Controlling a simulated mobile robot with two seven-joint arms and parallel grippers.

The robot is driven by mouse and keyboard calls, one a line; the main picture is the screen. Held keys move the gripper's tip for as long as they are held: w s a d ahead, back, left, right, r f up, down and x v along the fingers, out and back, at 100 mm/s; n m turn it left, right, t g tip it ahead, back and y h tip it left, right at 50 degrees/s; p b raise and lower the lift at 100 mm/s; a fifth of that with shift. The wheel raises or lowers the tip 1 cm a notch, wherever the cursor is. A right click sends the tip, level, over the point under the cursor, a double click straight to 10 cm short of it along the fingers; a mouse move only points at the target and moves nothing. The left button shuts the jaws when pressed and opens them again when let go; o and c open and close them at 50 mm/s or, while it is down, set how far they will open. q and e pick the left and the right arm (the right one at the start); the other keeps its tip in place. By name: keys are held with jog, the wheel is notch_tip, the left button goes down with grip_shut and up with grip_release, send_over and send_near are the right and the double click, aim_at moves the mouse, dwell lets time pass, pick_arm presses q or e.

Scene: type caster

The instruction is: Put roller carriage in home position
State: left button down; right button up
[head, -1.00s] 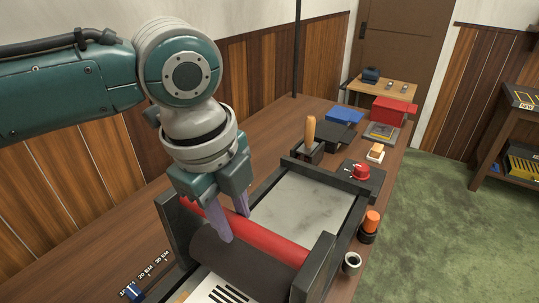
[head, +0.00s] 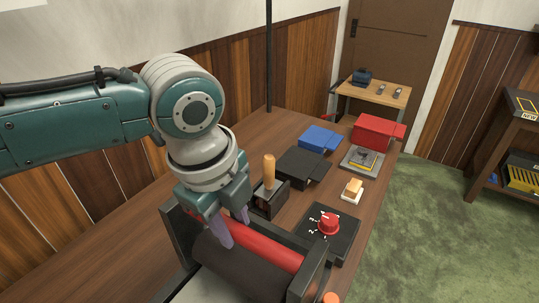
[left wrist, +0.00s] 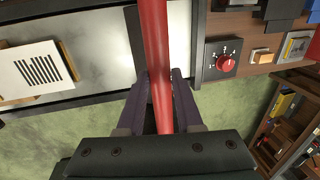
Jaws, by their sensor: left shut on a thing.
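The roller carriage has a dark roller (head: 245,272) and a red bar (head: 275,249) between black side plates. It sits at the far end of the press bed (head: 203,288), close to the red dial box. My left gripper (head: 231,230) reaches down from above and is shut on the red bar. In the left wrist view the red bar (left wrist: 153,35) runs between my left gripper's two purple fingers (left wrist: 160,78). The pale bed (left wrist: 100,45) lies to the left of the bar there, with a white card with black stripes (left wrist: 38,68) on it. My right gripper is not in view.
Just beyond the bed are the red dial (head: 328,223) on its black box and a wooden-handled tool (head: 269,172) in a black holder. A black case (head: 302,166), a blue box (head: 320,139) and a red box (head: 376,132) stand farther back. Bare table lies left of the press.

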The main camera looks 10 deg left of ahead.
pick_arm(q)
jog(key=shift+w, duration=0.15)
jog(key=c, duration=1)
grip_release()
jog(key=o, duration=0.4)
jog(key=shift+w, duration=0.1)
jog(key=r, duration=0.3)
jog(key=s+r, duration=0.1)
jog(key=r, duration=0.2)
jog(key=s+r, duration=0.1)
jog(key=r, duration=0.2)
jog(key=shift+a+r, duration=0.25)
jog(key=shift+r, duration=0.15)
